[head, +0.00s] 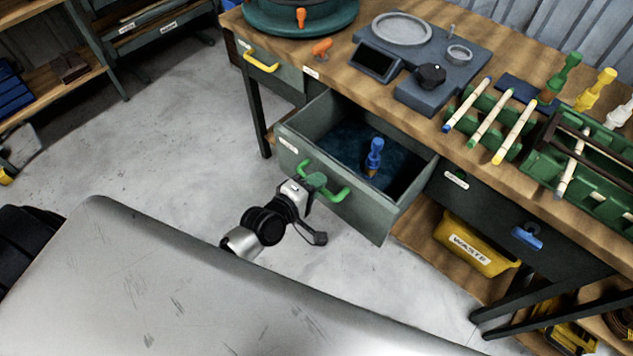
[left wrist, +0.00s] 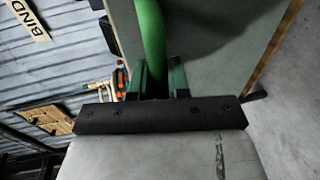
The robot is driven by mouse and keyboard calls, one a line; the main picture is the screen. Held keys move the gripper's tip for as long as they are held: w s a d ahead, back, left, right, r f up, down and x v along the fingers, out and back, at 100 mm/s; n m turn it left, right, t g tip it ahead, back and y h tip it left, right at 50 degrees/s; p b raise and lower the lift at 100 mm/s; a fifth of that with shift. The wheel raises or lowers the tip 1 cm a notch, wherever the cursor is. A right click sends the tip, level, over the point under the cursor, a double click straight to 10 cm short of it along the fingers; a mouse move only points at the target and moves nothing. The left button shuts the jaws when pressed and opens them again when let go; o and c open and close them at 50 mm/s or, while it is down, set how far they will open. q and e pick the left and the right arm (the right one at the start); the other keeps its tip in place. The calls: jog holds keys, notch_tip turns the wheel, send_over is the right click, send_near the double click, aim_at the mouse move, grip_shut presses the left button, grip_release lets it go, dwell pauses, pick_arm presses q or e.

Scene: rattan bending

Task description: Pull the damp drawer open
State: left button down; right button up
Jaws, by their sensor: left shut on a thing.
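The drawer (head: 385,215) with the green handle (head: 338,195) stands pulled out from the workbench. Its inside is dark blue, and a blue peg-like piece (head: 374,155) stands in it. A small label is on its front, too small to read. My left gripper (head: 316,181) is at the green handle on the drawer front, shut on it. In the left wrist view the green handle (left wrist: 151,40) runs between my fingers, in front of the grey-green drawer front (left wrist: 215,45). My right gripper does not show in either view.
The workbench top (head: 335,75) holds a grey device (head: 440,85) and green racks with sticks (head: 490,125). A closed drawer with a yellow handle (head: 260,62) is at the left, one with a blue handle (head: 527,238) at the right. A yellow waste bin (head: 470,245) sits below. Floor is clear at the left.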

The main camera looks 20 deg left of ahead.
pick_arm(q)
jog(key=c, duration=1.1)
grip_release()
jog(key=v, duration=1.1)
jog(key=shift+w+f, duration=0.1)
jog(key=s+a+f+m+g+y+p, duration=0.1)
jog(key=s+a+f+m+g+y, duration=0.15)
jog(key=f, duration=0.85)
jog(key=s+a+f+m+g+y+p, duration=0.1)
jog(key=s+a+f+m+g, duration=0.2)
jog(key=f, duration=0.7)
jog(key=s+d+f+m+g+y+p, duration=0.1)
jog(key=s+f+m+g, duration=0.3)
jog(key=s+f, duration=0.3)
jog(key=s+d+f+m+g+y+p, duration=0.1)
jog(key=s+f+m+g, duration=0.3)
jog(key=s, duration=1.1)
notch_tip(320, 180, down, 3)
jog(key=m, duration=0.3)
jog(key=shift+s+d+f, duration=0.2)
jog(key=shift+s+d, duration=0.1)
jog(key=shift+s, duration=0.1)
